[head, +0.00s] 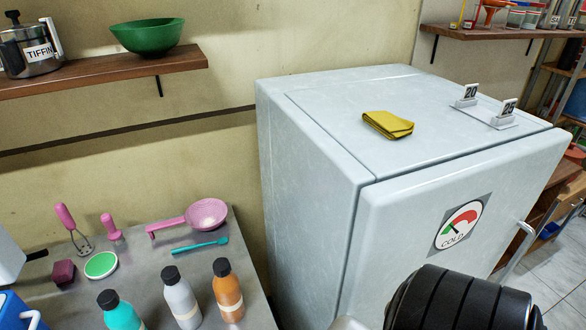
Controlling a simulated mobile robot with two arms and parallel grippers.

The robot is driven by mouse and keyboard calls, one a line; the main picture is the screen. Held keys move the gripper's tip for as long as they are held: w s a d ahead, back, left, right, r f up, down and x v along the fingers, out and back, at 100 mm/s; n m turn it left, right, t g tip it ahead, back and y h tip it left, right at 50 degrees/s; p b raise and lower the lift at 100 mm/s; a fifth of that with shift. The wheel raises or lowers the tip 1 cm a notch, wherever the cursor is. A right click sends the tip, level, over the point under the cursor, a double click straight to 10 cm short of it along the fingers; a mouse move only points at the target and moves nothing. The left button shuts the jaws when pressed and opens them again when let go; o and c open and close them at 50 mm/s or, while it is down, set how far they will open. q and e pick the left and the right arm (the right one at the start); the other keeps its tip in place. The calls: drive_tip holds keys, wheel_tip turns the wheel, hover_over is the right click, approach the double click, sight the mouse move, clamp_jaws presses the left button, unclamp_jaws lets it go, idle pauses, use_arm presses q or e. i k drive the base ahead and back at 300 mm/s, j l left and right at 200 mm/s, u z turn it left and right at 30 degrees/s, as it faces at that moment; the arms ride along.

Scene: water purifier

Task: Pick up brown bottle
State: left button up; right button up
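The brown bottle (228,291) stands upright near the right edge of a grey table, low in the head view. It is orange-brown with a black cap and a pale label band. A grey bottle (181,298) with a black cap stands just left of it. A teal bottle (119,312) with a black cap stands further left, its lower part cut off by the picture edge. Neither of my grippers is in view, so I cannot see whether they are open or shut.
The table (142,268) also holds a pink strainer (205,214), a teal brush-like tool (200,244) and a green-topped dish (101,265). A large pale refrigerator (310,220) stands right of the table. A wooden shelf (110,70) hangs above.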

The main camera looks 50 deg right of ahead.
sight(226, 286)
drive_tip(key=l+z, duration=0.15)
drive_tip(key=z, duration=0.75)
drive_tip(key=k+l+z, duration=0.2)
drive_tip(key=k+l, duration=0.15)
drive_tip(key=k+l+z, duration=0.25)
drive_tip(key=l, duration=0.3)
drive_tip(key=k, duration=0.05)
